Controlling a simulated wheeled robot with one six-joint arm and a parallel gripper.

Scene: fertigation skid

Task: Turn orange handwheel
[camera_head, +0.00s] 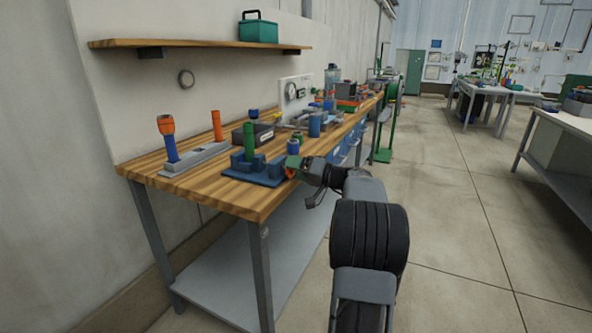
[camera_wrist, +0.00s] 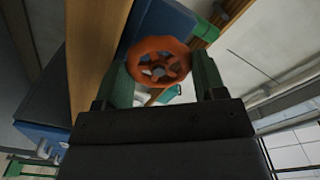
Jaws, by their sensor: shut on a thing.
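The orange handwheel (camera_wrist: 158,62) sits between the two green fingers of my gripper (camera_wrist: 158,80) in the wrist view. My gripper is shut on the wheel's rim, one finger on each side. In the head view my gripper (camera_head: 296,163) reaches the front edge of the bench, and only a little of the orange handwheel (camera_head: 290,173) shows there. The wheel is at the side of a blue base (camera_head: 262,178) with a green upright cylinder (camera_head: 249,140). My gripper hides most of the wheel in the head view.
The wooden bench (camera_head: 215,200) runs along the wall. A grey block (camera_head: 195,158) with a blue and orange upright piece stands at left, and a dark box (camera_head: 253,133) behind. A shelf (camera_head: 200,42) carries a green toolbox (camera_head: 259,30). The floor (camera_head: 450,210) at right is clear.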

